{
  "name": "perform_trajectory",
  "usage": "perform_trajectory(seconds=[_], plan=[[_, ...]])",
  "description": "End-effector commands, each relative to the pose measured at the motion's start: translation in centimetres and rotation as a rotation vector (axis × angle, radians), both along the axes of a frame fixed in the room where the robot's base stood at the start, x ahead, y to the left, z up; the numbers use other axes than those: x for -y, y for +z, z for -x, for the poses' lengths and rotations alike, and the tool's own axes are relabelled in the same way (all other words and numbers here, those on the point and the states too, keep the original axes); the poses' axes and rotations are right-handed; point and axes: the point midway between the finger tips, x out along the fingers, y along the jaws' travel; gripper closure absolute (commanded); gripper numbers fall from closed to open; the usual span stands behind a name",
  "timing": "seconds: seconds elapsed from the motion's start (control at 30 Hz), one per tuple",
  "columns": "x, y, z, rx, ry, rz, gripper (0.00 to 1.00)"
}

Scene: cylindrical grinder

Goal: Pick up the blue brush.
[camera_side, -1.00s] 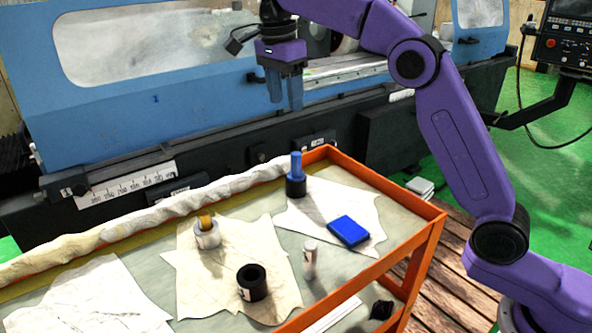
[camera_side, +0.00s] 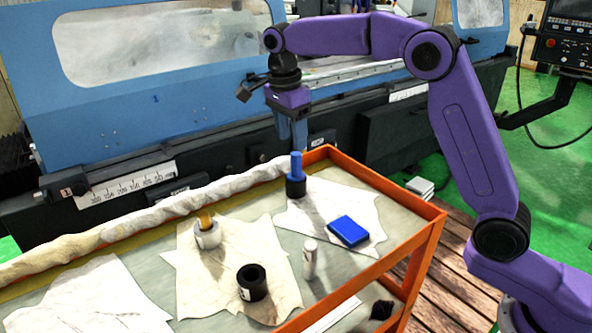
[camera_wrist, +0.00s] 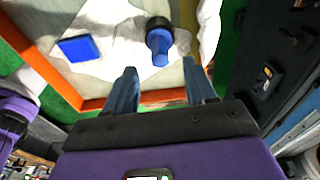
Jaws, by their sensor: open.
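The blue brush (camera_side: 296,167) stands upright in a black round holder (camera_side: 296,187) at the back right of the cart top in the side view. It also shows in the wrist view (camera_wrist: 160,52), ahead of the fingers and between their lines. My gripper (camera_side: 292,146) is open and empty, just above and at the brush's top in the side view; its blue fingers partly overlap the brush from this angle. In the wrist view both fingertips of my gripper (camera_wrist: 165,80) are apart with nothing between them. Whether they touch the brush cannot be told.
A blue box (camera_side: 348,231) lies on the white cloth (camera_side: 330,205) near the brush. A white cup with a yellow item (camera_side: 207,233), a black cup (camera_side: 252,282) and a small white cylinder (camera_side: 310,260) stand further left and forward. The cart's orange rim (camera_side: 385,184) and the grinder (camera_side: 150,110) border the space.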

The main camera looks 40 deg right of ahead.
Motion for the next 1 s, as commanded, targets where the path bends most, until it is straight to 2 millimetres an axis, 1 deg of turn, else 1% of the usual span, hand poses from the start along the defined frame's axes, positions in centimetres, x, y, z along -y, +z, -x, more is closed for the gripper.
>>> perform_trajectory(seconds=[0.03, 0.1, 0.37, 0.57, 0.7, 0.8, 1.0], plan=[[0.1, -0.8, 0.1, -0.003, 0.001, 0.001, 0.45], [0.2, -1.7, 0.1, -0.003, 0.002, 0.001, 0.45], [0.5, -3.3, 0.0, -0.001, 0.001, 0.001, 0.45], [1.4, -6.0, 0.1, -0.003, 0.0, 0.002, 0.45], [1.5, -7.5, 0.1, -0.001, 0.001, 0.001, 0.45], [1.5, -7.9, 0.0, 0.0, 0.001, 0.001, 0.45], [1.5, -7.9, 0.0, 0.001, 0.001, 0.0, 0.45]])
